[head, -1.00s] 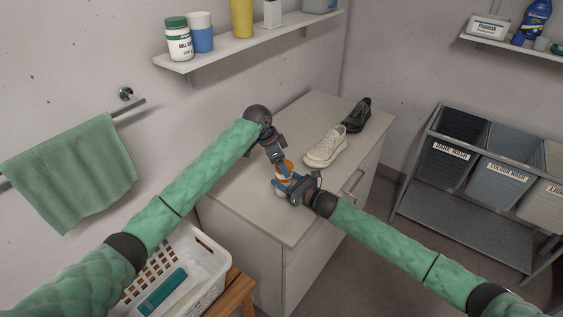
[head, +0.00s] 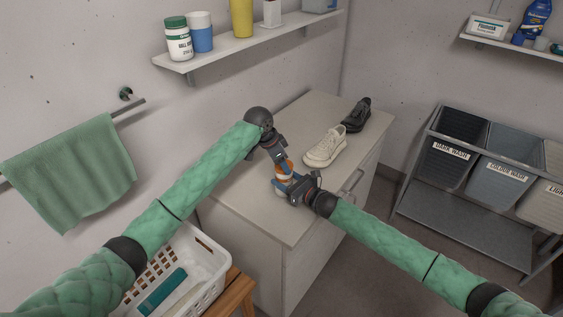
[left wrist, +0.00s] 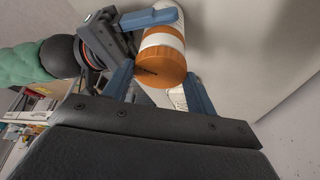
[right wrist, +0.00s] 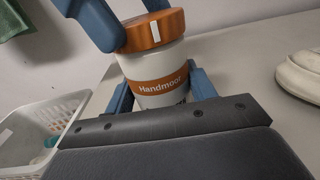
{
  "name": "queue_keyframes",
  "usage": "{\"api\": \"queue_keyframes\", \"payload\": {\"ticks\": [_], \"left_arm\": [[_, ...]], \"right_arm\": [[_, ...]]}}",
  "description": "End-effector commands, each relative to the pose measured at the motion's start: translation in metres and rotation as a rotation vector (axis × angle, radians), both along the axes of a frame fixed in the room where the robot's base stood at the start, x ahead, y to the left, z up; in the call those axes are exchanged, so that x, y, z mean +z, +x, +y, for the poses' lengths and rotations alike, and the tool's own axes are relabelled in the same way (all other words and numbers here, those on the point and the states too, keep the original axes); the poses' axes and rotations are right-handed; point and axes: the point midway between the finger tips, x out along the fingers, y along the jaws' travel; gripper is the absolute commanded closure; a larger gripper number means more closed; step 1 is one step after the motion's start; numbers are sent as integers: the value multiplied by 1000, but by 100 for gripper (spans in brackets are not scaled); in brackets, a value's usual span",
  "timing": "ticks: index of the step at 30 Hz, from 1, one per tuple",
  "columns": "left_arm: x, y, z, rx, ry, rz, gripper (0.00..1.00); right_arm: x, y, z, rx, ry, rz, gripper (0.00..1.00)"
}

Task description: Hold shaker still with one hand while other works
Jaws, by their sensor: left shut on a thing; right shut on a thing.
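The shaker (head: 279,192) stands upright on the white cabinet top. It has a white body with an orange label band, which shows in the right wrist view (right wrist: 158,87), and an orange lid (right wrist: 152,31) with a white mark. My right gripper (head: 286,185) is shut around the body, one finger on each side. My left gripper (head: 282,166) comes from above and is shut on the orange lid. The lid also shows between its blue fingers in the left wrist view (left wrist: 163,62). The lid looks seated on the body. The grippers partly hide the shaker in the head view.
A cream shoe (head: 325,148) and a dark shoe (head: 356,115) stand behind on the cabinet top (head: 240,205). A wall shelf (head: 245,45) with bottles hangs above. A white basket (head: 205,285) is at lower left, laundry bins (head: 497,183) at right. The cabinet's front corner is clear.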

Motion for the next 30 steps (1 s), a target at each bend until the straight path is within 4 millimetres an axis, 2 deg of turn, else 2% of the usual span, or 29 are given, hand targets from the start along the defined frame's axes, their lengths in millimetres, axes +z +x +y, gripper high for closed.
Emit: {"api": "queue_keyframes", "payload": {"ticks": [18,30], "left_arm": [[0,-3,-3,566,1,-2,66],[0,-4,-4,819,0,-3,66]], "right_arm": [[-1,-1,0,1,-1,1,70],[-1,-1,0,1,0,0,70]]}}
